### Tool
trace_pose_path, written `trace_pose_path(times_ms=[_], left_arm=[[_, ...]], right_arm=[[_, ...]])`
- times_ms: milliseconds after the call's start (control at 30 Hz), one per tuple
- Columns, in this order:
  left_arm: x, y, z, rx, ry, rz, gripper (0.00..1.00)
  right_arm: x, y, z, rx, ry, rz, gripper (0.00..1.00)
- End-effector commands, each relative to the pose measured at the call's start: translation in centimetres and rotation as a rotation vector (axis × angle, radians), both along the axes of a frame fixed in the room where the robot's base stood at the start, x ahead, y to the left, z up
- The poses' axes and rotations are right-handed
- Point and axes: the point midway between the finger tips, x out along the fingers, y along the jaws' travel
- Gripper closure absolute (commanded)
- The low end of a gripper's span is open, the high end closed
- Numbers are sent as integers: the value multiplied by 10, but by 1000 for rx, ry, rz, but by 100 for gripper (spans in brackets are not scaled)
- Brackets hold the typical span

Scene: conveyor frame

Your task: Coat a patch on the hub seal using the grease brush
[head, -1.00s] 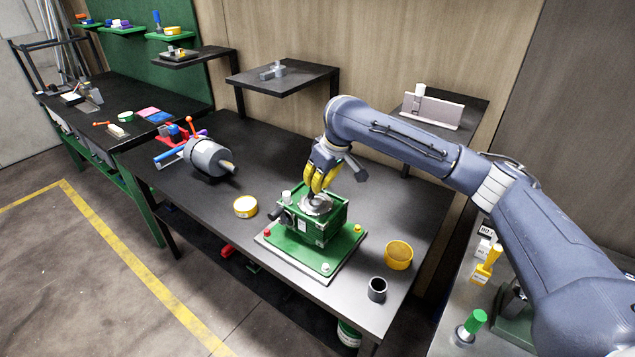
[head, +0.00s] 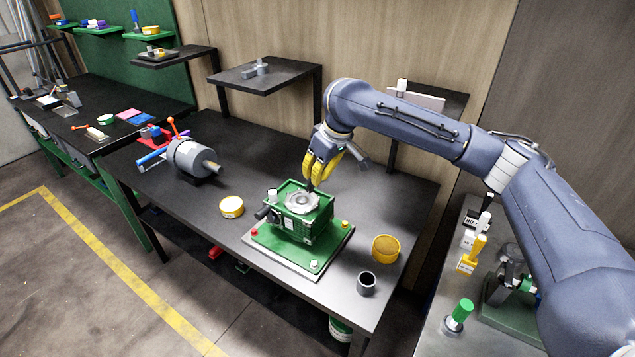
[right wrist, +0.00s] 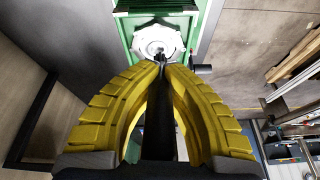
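The hub (head: 301,202) is a pale metal round piece with a seal at its centre, on top of a green housing (head: 300,228). In the right wrist view the hub (right wrist: 152,36) lies just beyond the fingertips. My right gripper (head: 312,182) has yellow ribbed fingers and is above the hub's back right edge. Its fingers close around a slim dark thing, seemingly the grease brush (right wrist: 160,120); its tip points down towards the hub. I cannot tell whether the tip touches the hub. No coated patch can be made out. My left gripper is not in view.
The green housing stands on a green base plate on the black table (head: 250,160). A grey motor-like cylinder (head: 193,157) lies at the left.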

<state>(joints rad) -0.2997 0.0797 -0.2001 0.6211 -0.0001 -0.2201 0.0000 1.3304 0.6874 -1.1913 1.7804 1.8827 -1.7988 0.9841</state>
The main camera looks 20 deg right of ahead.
Motion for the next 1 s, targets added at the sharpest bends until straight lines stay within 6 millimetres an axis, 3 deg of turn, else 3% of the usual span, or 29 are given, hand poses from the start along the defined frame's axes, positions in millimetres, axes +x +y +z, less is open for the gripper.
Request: trace_pose_path(times_ms=[300,1000], left_arm=[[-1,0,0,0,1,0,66],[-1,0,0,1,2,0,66]], right_arm=[[1,4,27,0,0,6,100],[1,4,28,1,0,7,100]])
